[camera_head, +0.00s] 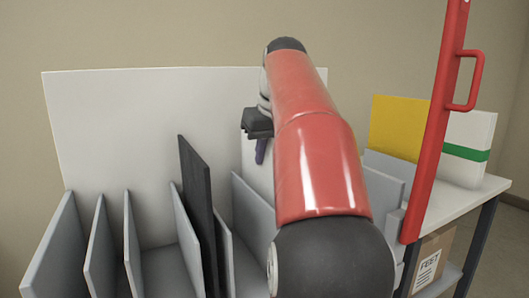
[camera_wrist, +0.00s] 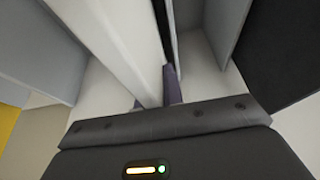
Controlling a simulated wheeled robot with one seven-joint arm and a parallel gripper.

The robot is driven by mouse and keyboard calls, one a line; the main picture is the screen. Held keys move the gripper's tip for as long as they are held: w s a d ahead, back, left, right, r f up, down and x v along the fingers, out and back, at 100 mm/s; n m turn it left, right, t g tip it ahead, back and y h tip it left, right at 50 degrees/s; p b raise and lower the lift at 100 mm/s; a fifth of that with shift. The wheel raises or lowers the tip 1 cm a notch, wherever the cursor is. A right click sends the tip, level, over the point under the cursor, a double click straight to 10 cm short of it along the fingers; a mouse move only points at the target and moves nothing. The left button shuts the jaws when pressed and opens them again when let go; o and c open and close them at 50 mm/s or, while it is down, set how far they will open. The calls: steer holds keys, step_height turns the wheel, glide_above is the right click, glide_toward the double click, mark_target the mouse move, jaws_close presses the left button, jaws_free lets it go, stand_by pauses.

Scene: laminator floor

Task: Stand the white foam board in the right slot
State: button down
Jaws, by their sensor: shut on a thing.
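The white foam board (camera_head: 252,152) shows only in part in the head view, behind my red arm and against the pale back panel. In the wrist view the board (camera_wrist: 118,38) runs away from the jaws, between grey dividers. My gripper (camera_head: 260,150) is shut on it near its upper edge; the fingers also show in the wrist view (camera_wrist: 158,92). The rack has upright grey dividers (camera_head: 182,235) forming slots. My arm hides much of its right part. I cannot tell whether the board's lower edge touches the slot floor.
A black board (camera_head: 198,210) stands in a slot left of my gripper. A red post with a handle (camera_head: 436,125) rises at the right. Behind it, a yellow board (camera_head: 397,125) and a white item with a green stripe (camera_head: 470,150) stand on a table (camera_head: 455,203). A cardboard box (camera_head: 430,265) sits below.

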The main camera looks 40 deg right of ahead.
steer(key=shift+f+b, duration=0.4)
steer(key=shift+f, duration=0.15)
steer(key=c, duration=1.5)
jaws_free()
steer(key=shift+o, duration=0.2)
steer(key=shift+r, duration=0.15)
steer(key=p+v, duration=0.2)
steer(key=v, duration=0.5)
steer(key=shift+p, duration=0.3)
steer(key=shift+s+r, duration=0.15)
steer(key=shift+r, duration=0.1)
